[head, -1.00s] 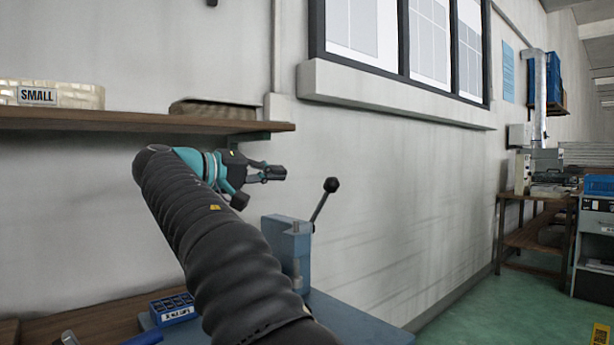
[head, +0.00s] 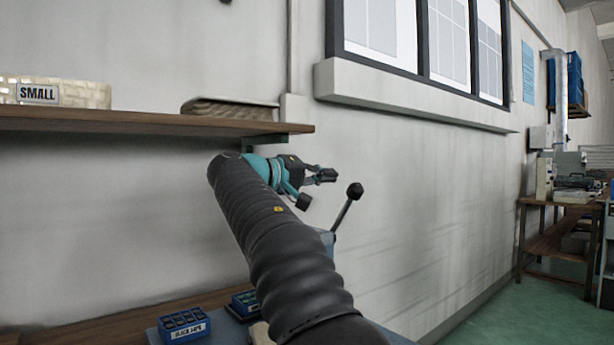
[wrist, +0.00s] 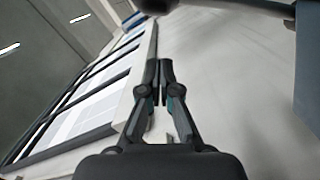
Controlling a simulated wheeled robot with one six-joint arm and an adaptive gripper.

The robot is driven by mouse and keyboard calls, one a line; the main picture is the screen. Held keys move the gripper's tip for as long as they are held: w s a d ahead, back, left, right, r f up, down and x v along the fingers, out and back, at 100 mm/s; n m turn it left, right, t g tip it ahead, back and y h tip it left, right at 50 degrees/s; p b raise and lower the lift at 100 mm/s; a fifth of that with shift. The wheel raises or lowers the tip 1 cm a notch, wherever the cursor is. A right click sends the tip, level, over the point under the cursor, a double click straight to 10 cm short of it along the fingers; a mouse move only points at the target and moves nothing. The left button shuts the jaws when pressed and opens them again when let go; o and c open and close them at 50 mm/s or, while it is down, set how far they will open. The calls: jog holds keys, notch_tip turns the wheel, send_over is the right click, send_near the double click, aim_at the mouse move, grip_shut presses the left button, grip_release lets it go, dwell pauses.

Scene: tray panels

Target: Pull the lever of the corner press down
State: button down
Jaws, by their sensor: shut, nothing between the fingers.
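The lever (head: 344,212) of the corner press points up and to the right, with a black ball knob (head: 355,190) at its top. The press body (head: 327,238) is mostly hidden behind my arm in the head view. In the wrist view a blue-grey block, likely the press body (wrist: 308,70), is at the right edge, and the lever rod (wrist: 235,9) runs along the top to a dark knob (wrist: 150,5). My gripper (head: 334,175) is shut and empty, just left of and slightly above the knob in the head view; its closed fingers (wrist: 159,75) show in the wrist view. I see no contact with the lever.
A wooden shelf (head: 130,122) with a bin marked SMALL (head: 60,92) is on the wall at left. Small blue bins (head: 184,326) sit on the bench below. A window ledge (head: 420,98) juts out above right. The wall right of the lever is clear.

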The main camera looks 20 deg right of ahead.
aim_at(341, 215)
jog(key=shift+s+d+f+b, duration=0.35)
jog(key=shift+s+f, duration=0.1)
jog(key=shift+s, duration=0.3)
jog(key=shift+s+d+f+b, duration=0.2)
jog(key=shift+s+d+f, duration=0.2)
jog(key=shift+s, duration=0.3)
jog(key=shift+s+a+f, duration=0.1)
jog(key=shift+a, duration=0.05)
